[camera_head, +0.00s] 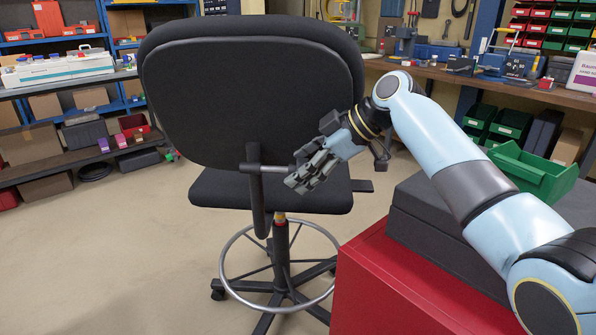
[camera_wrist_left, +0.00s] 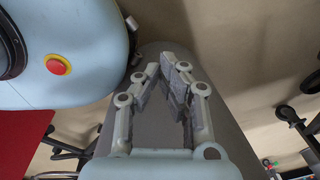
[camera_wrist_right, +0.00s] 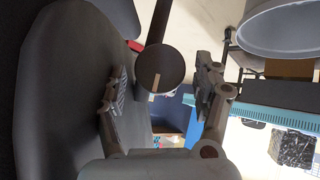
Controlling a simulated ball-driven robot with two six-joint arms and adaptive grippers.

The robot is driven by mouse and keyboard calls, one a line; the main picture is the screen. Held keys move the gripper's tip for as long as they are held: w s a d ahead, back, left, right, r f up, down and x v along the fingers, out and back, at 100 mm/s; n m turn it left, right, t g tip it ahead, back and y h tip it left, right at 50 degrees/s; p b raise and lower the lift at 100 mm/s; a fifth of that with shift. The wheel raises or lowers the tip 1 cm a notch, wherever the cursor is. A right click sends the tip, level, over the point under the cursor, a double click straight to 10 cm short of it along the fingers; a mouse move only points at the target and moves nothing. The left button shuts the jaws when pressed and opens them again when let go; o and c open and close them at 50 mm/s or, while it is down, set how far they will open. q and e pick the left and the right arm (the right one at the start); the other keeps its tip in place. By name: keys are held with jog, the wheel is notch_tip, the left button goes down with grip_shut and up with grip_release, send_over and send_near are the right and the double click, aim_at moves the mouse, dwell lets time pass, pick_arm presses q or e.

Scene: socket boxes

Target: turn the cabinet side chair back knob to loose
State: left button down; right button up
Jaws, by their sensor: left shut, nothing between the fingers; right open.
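The black chair (camera_head: 245,100) stands with its backrest toward me, beside the red cabinet (camera_head: 365,280). Its back knob (camera_wrist_right: 160,66) is a round dark disc with a short tan mark near its lower edge in the right wrist view. My right gripper (camera_head: 305,172) is open at the right end of the bar behind the backrest, where it hides the knob in the head view. In the right wrist view its fingers (camera_wrist_right: 162,78) stand on either side of the knob, with gaps showing. My left gripper (camera_wrist_left: 174,66) is shut and empty, out of the head view.
A dark grey case (camera_head: 440,225) and a green bin (camera_head: 530,172) sit on the cabinet under my right arm. A workbench (camera_head: 450,72) runs along the back right. Shelves (camera_head: 60,100) stand at the left. The floor left of the chair is clear.

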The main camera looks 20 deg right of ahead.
jog(key=shift+w+a+f, duration=0.25)
jog(key=shift+a+f, duration=0.15)
jog(key=shift+f, duration=0.05)
jog(key=c, duration=1.2)
pick_arm(q)
jog(key=shift+s+f, duration=0.15)
jog(key=shift+s, duration=0.55)
